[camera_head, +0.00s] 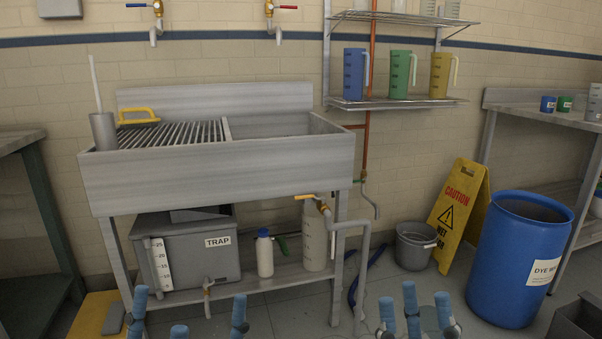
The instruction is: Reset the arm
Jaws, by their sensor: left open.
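My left gripper (186,318) is at the bottom edge, left of centre, in front of the sink stand. Its blue-tipped fingers point up and are spread wide apart, with nothing between them. My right gripper (413,308) is at the bottom edge, right of centre, over the floor. Its blue-tipped fingers also point up and stand apart, empty. Most of both arms is out of view, below the picture.
A metal sink (215,178) stands ahead, with a grey trap box (190,262) on its lower shelf. A blue drum (500,270), yellow caution sign (459,215) and grey bucket (412,250) stand at right. A wire shelf (435,101) holds three jugs. Some floor is clear.

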